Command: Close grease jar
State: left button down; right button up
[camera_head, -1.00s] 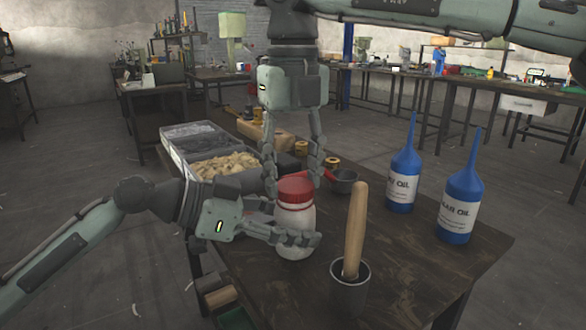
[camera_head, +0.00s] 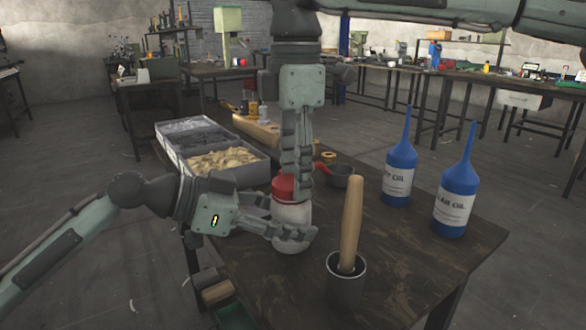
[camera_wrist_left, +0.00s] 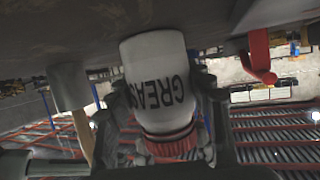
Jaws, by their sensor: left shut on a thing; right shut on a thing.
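The white grease jar (camera_head: 290,213) stands upright on the workbench, with its red lid (camera_head: 283,188) seated on top. The left wrist view shows the jar (camera_wrist_left: 158,80) upside down, its GREASE label facing the camera, with the lid (camera_wrist_left: 170,145) in line with the neck. Whether the lid is fully tight cannot be told. My left gripper (camera_head: 292,236) is shut around the jar's body from the left. My right gripper (camera_head: 297,170) points down from above and is shut on the lid; its fingers hide the lid's right part.
A metal cup (camera_head: 346,285) with a wooden-handled tool (camera_head: 351,225) stands close in front to the right. A small dark pan (camera_head: 338,172) lies behind the jar. Two blue oil bottles (camera_head: 398,178) (camera_head: 456,200) stand at right. A grey bin (camera_head: 262,172) sits behind left.

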jog(key=m, duration=0.6)
jog(key=shift+s, duration=0.2)
jog(key=o, duration=0.7)
jog(key=shift+r, duration=2.25)
jog(key=shift+c, duration=0.5)
